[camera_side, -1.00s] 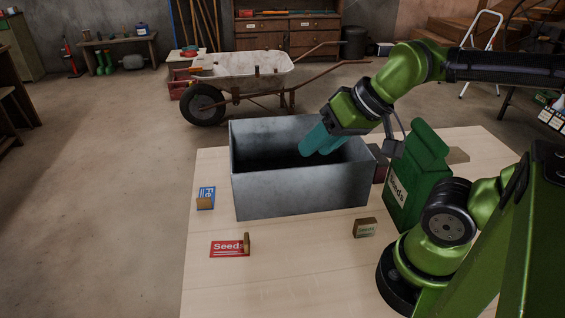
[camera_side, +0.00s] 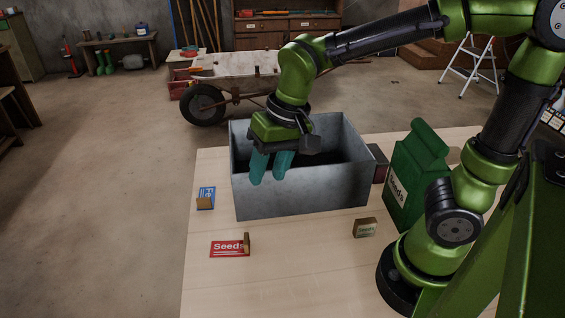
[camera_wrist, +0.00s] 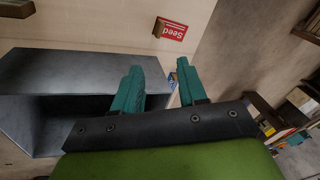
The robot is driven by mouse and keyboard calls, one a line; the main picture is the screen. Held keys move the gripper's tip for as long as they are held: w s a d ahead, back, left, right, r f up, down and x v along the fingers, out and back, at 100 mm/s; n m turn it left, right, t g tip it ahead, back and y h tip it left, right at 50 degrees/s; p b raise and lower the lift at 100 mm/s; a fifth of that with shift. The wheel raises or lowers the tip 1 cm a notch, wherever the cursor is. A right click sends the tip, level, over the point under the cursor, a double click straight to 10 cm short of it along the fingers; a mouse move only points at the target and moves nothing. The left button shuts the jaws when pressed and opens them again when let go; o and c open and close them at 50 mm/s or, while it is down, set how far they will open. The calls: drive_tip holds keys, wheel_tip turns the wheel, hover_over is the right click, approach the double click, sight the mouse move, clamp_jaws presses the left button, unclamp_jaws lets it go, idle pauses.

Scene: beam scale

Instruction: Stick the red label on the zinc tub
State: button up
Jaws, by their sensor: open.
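The red label (camera_side: 229,249), marked "Seeds", lies on the table in front of the zinc tub, with a small brown block or tab at its right end. It also shows in the wrist view (camera_wrist: 173,29). The grey zinc tub (camera_side: 305,193) stands open-topped in the middle of the table. My gripper (camera_side: 269,180) points down at the tub's front side, with teal fingers apart and nothing between them. It overlaps the tub's front wall in the side view; whether it touches the wall I cannot tell. The fingers also show in the wrist view (camera_wrist: 160,82).
A blue label (camera_side: 206,197) with a brown tab lies left of the tub. A small brown block with a green label (camera_side: 365,228) sits at front right. A green seed bag (camera_side: 418,180) stands right of the tub. The table's front middle is clear.

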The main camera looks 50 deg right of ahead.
sight(246, 238)
drive_tip(key=w+a+f+m+g+h, duration=0.2)
drive_tip(key=w+a+m, duration=0.2)
drive_tip(key=w+m, duration=0.15)
drive_tip(key=shift+m, duration=0.25)
drive_tip(key=f, duration=1.1)
drive_tip(key=s+f, duration=0.1)
drive_tip(key=f, duration=0.5)
drive_tip(key=shift+d, duration=0.35)
drive_tip(key=shift+c, duration=0.4)
drive_tip(key=shift+r, duration=0.1)
clamp_jaws()
